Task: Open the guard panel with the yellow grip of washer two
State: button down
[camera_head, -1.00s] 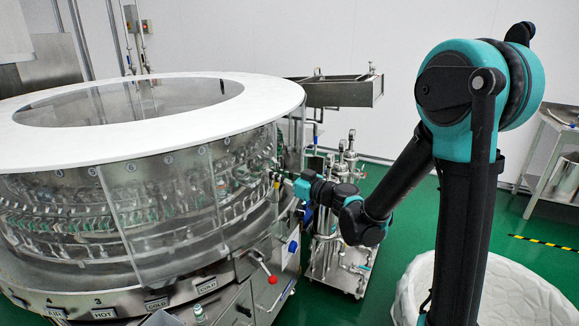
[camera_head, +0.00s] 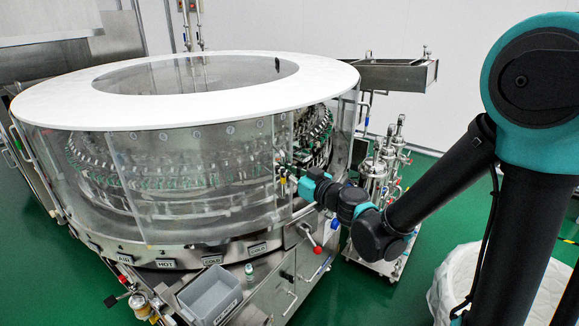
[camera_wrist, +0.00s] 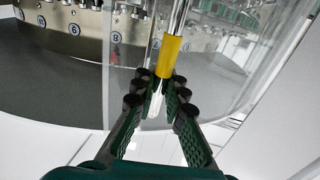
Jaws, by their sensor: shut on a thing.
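Washer two is the round machine with a white ring top (camera_head: 60,105) and clear curved guard panels around it. The guard panel (camera_head: 215,180) has an upright rod at its right edge with a yellow grip (camera_wrist: 172,57). My gripper (camera_wrist: 160,90) is shut on this rod at the lower end of the yellow grip, which sticks up above the fingers. In the head view my gripper (camera_head: 287,170) is at the panel's right edge, small and partly hidden. Right of that edge, the green and metal holders (camera_head: 315,135) show more clearly, as through a gap.
A red-knobbed lever (camera_head: 315,245) sticks out below my wrist. A grey bin (camera_head: 210,295) is at the washer's front, and a white lined bin (camera_head: 455,285) is at right.

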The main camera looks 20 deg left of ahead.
jog(key=shift+s, duration=0.15)
jog(key=c, duration=1.6)
grip_release()
jog(key=shift+o, duration=0.2)
jog(key=v, duration=1.2)
